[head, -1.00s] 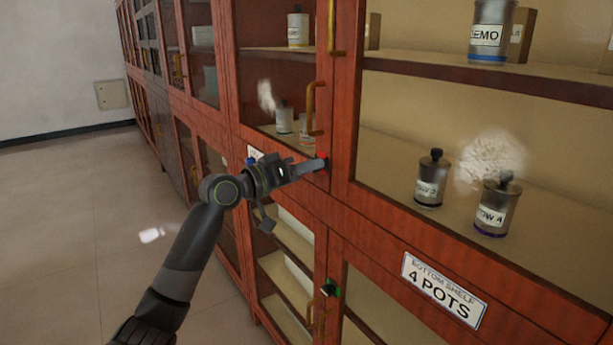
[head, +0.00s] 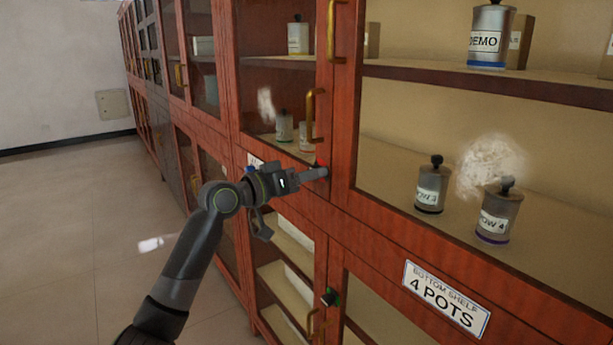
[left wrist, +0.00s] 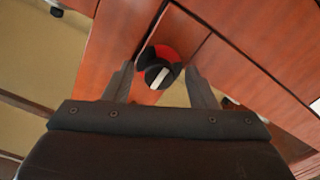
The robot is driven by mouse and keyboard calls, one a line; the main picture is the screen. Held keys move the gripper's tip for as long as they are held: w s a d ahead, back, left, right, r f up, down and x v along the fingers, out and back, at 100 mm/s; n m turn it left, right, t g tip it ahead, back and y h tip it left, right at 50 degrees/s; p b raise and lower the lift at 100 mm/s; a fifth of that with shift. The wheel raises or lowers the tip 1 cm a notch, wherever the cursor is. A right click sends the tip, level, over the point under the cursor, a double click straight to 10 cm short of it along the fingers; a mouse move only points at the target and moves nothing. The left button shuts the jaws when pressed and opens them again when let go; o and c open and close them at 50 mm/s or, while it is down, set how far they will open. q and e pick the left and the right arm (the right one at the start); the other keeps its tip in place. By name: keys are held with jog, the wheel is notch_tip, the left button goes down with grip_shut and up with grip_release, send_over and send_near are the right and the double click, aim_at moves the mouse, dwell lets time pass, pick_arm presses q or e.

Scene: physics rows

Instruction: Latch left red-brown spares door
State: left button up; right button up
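The latch knob (left wrist: 158,74) is black with a white bar across it, slanting in the left wrist view, and has red around its far side. In the head view only a bit of its red (head: 319,164) shows above my fingers. My left gripper (head: 316,174) is at the knob on the red-brown frame. In the left wrist view its two fingers (left wrist: 160,85) stand apart, one on each side of the knob; I cannot tell that either touches it. The glazed left door (head: 279,92) has a brass handle and looks about flush with the frame. My right gripper is not in view.
A lower knob with green (head: 329,298) sits beside a lower brass handle (head: 311,322). Glass panes show pots (head: 431,185) on shelves at the right. A "4 POTS" label (head: 445,299) is on the lower rail. Floor (head: 75,220) at the left is clear.

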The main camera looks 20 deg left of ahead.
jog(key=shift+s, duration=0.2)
pick_arm(q)
jog(key=b+v, duration=0.2)
jog(key=v, duration=1.5)
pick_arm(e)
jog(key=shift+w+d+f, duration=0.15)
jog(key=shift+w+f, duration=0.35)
pick_arm(q)
jog(key=shift+s+a, duration=0.15)
jog(key=shift+a, duration=0.05)
